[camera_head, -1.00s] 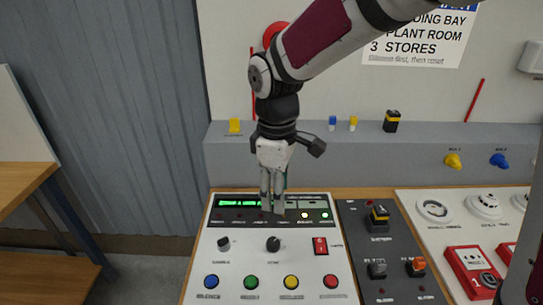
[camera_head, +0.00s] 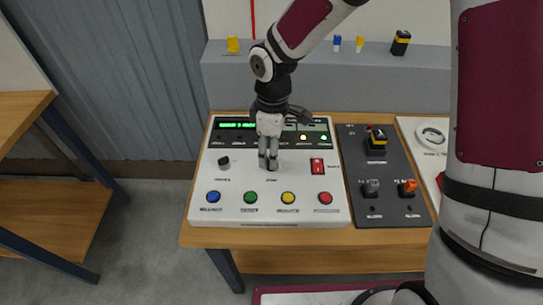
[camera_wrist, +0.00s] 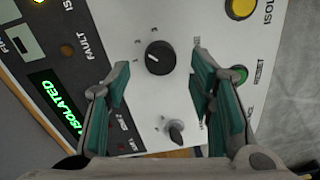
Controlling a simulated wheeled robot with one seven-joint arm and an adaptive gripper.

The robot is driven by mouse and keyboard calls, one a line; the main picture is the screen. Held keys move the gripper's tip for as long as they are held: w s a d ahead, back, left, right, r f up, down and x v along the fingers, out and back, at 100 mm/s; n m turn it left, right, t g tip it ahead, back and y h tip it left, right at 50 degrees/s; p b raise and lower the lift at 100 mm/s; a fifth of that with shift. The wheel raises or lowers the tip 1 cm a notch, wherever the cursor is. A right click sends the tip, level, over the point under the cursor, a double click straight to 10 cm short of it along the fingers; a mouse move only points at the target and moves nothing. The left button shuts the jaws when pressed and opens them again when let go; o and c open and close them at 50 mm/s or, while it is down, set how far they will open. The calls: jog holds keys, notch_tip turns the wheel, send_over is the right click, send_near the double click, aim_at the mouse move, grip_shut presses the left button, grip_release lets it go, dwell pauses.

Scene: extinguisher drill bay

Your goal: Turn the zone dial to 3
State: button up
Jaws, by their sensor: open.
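The fingers have green pads and stand apart, with a gap on each side of the dial. In the head view my gripper (camera_head: 268,162) points down at the middle of the white panel (camera_head: 225,222) and hides the dial. I cannot tell how far the fingertips are above the panel face.
A second dark knob (camera_head: 224,162) is left of my gripper. Blue (camera_head: 213,197), green (camera_head: 250,197), yellow (camera_head: 288,198) and red (camera_head: 326,198) buttons line the front. A red switch (camera_head: 317,166) is to the right. A lit green display (camera_head: 238,125) is behind.

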jog(key=shift+f, duration=1.35)
jog(key=shift+c, duration=0.3)
jog(key=c, duration=1.1)
jog(key=shift+m, duration=0.3)
jog(key=m, duration=0.4)
jog(key=shift+s+d+m+p, duration=0.1)
jog(key=shift+m+p, duration=0.2)
jog(key=shift+m, duration=1.8)
